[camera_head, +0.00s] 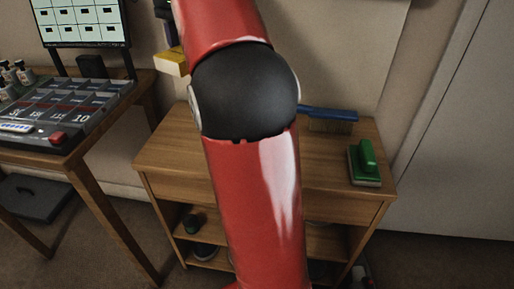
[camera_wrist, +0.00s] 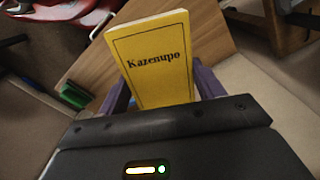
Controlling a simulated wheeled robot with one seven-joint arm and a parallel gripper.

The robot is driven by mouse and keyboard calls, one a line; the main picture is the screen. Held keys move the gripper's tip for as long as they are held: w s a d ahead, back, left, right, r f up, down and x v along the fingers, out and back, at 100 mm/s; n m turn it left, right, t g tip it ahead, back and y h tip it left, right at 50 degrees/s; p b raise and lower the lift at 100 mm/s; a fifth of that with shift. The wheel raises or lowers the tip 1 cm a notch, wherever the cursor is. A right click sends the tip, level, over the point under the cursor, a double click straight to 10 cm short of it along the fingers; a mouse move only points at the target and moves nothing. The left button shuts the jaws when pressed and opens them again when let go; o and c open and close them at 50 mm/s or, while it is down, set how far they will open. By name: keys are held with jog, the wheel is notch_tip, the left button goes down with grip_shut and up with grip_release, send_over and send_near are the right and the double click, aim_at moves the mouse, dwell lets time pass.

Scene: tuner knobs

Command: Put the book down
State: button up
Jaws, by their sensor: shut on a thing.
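A yellow book (camera_wrist: 158,70) with the title "Kazenupo" stands between the two purple fingers of my gripper (camera_wrist: 163,93) in the wrist view. The gripper is shut on it. In the head view, part of the yellow book (camera_head: 171,62) shows at the upper left of my red arm, above the back left of the wooden cabinet (camera_head: 170,150). My arm hides the middle of the cabinet top. In the wrist view the wooden top (camera_wrist: 103,68) lies behind the book. I cannot tell whether the book touches it.
A green-handled block (camera_head: 365,162) sits on the cabinet's right end, and a blue-handled brush (camera_head: 330,118) lies near its back. A desk with a tray (camera_head: 60,115) and a monitor (camera_head: 80,22) stands at the left.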

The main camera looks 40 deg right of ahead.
aim_at(180, 48)
jog(key=f, duration=0.1)
jog(key=w+f, duration=0.1)
jog(key=a+f+b, duration=0.1)
jog(key=shift+w+f, duration=0.1)
jog(key=shift+w, duration=0.3)
notch_tip(180, 48, down, 13)
jog(key=b, duration=0.4)
jog(key=shift+s+d+f+b, duration=0.1)
jog(key=shift+f+b, duration=0.05)
jog(key=shift+b, duration=0.2)
jog(key=shift+f+b, duration=0.65)
jog(key=shift+f, duration=1.75)
jog(key=shift+f, duration=0.2)
jog(key=o, duration=1.1)
